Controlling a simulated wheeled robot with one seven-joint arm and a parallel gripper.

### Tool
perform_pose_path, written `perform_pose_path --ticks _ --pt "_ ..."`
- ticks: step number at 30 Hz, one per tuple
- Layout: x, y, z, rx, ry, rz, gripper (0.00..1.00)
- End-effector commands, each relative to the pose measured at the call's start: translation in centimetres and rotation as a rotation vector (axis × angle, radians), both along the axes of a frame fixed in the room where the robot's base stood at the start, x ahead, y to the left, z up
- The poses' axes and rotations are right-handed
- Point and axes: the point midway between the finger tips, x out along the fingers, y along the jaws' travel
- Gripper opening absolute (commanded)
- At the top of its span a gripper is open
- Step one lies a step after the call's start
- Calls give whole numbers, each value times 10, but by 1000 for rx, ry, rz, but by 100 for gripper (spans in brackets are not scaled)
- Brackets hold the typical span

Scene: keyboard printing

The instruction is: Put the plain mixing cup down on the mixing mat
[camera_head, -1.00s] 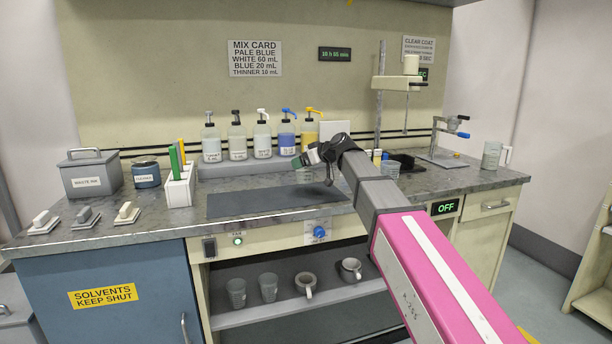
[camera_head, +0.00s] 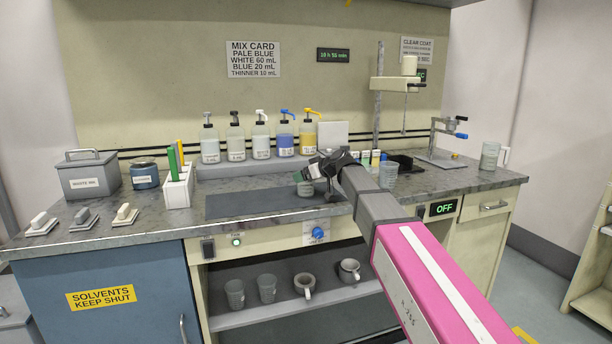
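The plain mixing cup (camera_head: 305,189), small and grey, shows just below the fingers of my gripper (camera_head: 308,174). It is at the right part of the dark mixing mat (camera_head: 245,205) on the counter. My gripper reaches in from the right and appears shut on the cup, hiding its upper part. The cup looks upright and low over the mat; I cannot tell whether its base touches.
Several pump bottles (camera_head: 261,140) stand on a ledge behind the mat. A white holder (camera_head: 178,188) with coloured sticks stands left of it. Another clear cup (camera_head: 388,176) stands to the right, beyond my arm. The mat's left and middle are clear.

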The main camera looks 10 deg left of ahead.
Motion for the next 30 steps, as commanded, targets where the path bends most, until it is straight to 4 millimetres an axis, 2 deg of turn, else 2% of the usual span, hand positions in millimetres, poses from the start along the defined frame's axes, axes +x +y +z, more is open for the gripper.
perform_pose_path --ticks 1,2,11,14,24,30 --pt "0 0 0 0 0 0 93" --pt "0 0 0 0 0 0 100" --pt "-1 -1 3 0 0 0 100" --pt "-6 -11 7 0 0 -1 100" --pt "-31 -65 36 1 -1 -2 100" --pt "-41 -89 49 1 -1 -2 100"
